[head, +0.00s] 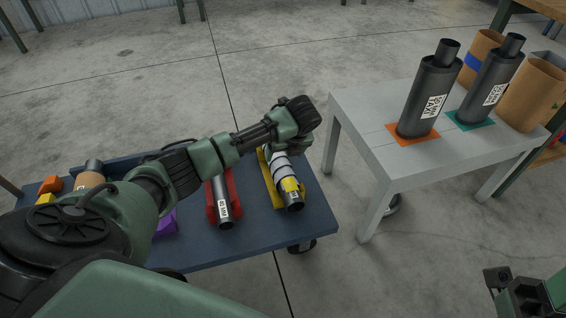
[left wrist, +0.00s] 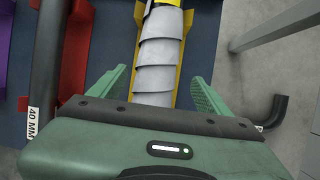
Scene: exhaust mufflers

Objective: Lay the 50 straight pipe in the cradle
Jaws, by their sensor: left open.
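I cannot pick out a pipe marked 50. A dark pipe (head: 222,195) lies in the red cradle (head: 235,190) on the blue cart; its label reads 40 MM in the left wrist view (left wrist: 44,70). My right gripper (head: 525,292) shows only partly at the lower right.
The grey table (head: 375,110) at right bears two dark mufflers (head: 432,90) (head: 490,80) on orange and teal pads, and brown cylinders (head: 530,95) stand behind. A purple cradle (head: 165,225) and orange and yellow pieces are at the cart's left. Floor shows between cart and table.

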